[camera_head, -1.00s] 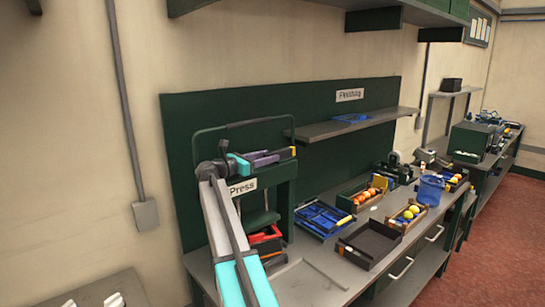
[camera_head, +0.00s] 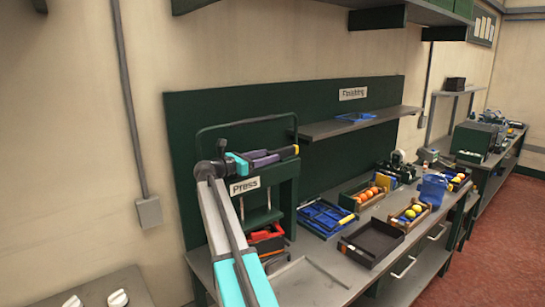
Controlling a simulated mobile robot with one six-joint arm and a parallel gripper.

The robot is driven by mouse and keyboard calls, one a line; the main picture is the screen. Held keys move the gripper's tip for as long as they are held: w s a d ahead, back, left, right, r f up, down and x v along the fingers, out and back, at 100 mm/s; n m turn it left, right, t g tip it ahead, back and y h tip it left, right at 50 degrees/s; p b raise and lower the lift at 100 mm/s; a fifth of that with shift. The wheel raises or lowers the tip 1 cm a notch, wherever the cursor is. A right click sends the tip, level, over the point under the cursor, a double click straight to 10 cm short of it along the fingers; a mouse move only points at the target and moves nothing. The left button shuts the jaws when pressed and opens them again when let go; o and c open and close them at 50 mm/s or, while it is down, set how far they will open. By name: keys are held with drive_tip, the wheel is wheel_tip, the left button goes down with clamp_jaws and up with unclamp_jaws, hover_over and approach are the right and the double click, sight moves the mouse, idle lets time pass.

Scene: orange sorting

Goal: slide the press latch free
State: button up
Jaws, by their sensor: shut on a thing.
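The green press (camera_head: 287,205) stands at the left end of the bench, with a white "Press" sign (camera_head: 245,187) on its front. My gripper (camera_head: 288,154) is at the top of the press, at the right end of my arm's dark and purple wrist. It is shut on the press latch, of which a small yellow end (camera_head: 296,150) shows at the fingertips. The rest of the latch is hidden by the gripper, and its exact position in its track is too small to tell. My arm partly covers the press's left side.
A red bin (camera_head: 266,234) sits low in the press. Right of it on the bench (camera_head: 312,284) are a blue tray (camera_head: 325,217), an empty dark tray (camera_head: 371,243), crates with oranges and yellow balls, and a blue bucket (camera_head: 432,187). A shelf (camera_head: 360,123) hangs behind.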

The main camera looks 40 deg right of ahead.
drive_tip(key=a, duration=0.1)
drive_tip(key=w+a, duration=0.1)
drive_tip(key=a, duration=0.1)
drive_tip(key=shift+a+r, duration=0.2)
drive_tip(key=shift+a, duration=0.05)
drive_tip(key=shift+w+a+f, duration=0.1)
drive_tip(key=shift+w+a, duration=0.1)
drive_tip(key=shift+a, duration=0.4)
drive_tip(key=shift+w+a, duration=0.15)
drive_tip(key=shift+a, duration=1.35)
drive_tip(key=shift+s+a, duration=0.1)
drive_tip(key=shift+s, duration=0.05)
